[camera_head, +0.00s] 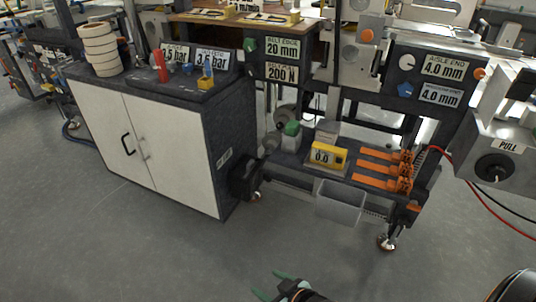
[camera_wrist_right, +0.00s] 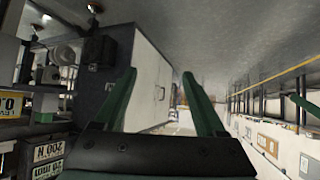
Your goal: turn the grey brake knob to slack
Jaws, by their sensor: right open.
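I cannot tell for sure which part is the grey brake knob. A pale grey round knob (camera_head: 407,62) sits on the dark panel beside the "AISLE END 4.0 mm" label, with a blue knob (camera_head: 405,90) below it. My right gripper (camera_head: 272,284) is at the bottom edge of the head view, over the floor and well short of the machine. Its green fingers stand apart and empty in the right wrist view (camera_wrist_right: 160,88). My left gripper is in neither view.
A dark-topped cabinet (camera_head: 165,135) with white doors stands at the left. A low shelf holds a yellow readout (camera_head: 328,155) and orange-strapped parts (camera_head: 385,170). A grey bin (camera_head: 340,203) hangs in front. A "PULL" unit (camera_head: 495,165) juts out at right. The floor (camera_head: 200,250) in front is clear.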

